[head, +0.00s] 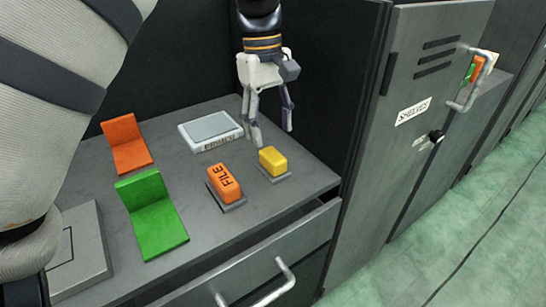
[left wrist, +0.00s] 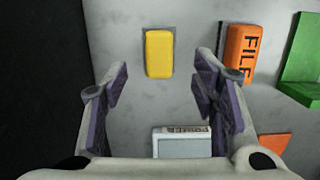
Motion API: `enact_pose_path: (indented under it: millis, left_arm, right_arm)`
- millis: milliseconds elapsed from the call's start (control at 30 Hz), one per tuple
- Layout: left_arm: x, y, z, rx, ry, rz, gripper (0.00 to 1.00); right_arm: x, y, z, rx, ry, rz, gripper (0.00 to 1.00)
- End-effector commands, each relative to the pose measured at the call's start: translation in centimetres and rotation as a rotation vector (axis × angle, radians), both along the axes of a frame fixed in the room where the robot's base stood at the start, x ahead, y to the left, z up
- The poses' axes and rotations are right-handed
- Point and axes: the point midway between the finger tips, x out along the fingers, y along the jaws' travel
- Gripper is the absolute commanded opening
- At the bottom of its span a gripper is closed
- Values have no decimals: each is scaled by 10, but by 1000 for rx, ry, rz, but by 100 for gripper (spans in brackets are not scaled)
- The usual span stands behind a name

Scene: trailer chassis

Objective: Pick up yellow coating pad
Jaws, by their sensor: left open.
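The yellow coating pad (head: 273,160) is a small yellow block on a thin grey plate, near the right front of the grey counter. In the left wrist view the yellow pad (left wrist: 159,54) lies ahead of the fingertips, roughly centred between the fingers. My left gripper (head: 270,138) is open and empty, pointing down above the counter just behind the pad. In the left wrist view its two purple-lined fingers (left wrist: 162,80) stand wide apart, and neither touches the pad. My right gripper is not in view.
An orange block marked FILE (head: 225,183) stands just left of the pad. A white and grey box (head: 210,130), an orange bracket (head: 126,144) and a green bracket (head: 152,214) lie further left. A grey cabinet (head: 410,130) rises on the right. A drawer (head: 265,262) stands slightly open below.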

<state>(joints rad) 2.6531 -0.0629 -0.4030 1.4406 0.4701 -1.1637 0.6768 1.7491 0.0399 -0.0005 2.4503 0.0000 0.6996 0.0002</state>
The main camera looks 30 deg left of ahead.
Motion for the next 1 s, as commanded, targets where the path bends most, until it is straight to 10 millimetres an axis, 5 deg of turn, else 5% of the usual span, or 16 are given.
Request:
enact_pose_path:
  millis: [400, 667, 900, 1000]
  left_arm:
    - [-3, -6, -69, 1, 3, 0, 53]
    - [-2, -7, -76, 1, -3, -1, 53]
    - [-2, -7, -76, 0, -2, -1, 3]
    - [-2, -7, -76, 1, -3, -1, 0]
  right_arm:
    - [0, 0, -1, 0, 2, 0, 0]
    - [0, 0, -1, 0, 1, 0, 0]
    - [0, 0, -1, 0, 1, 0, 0]
    - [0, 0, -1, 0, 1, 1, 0]
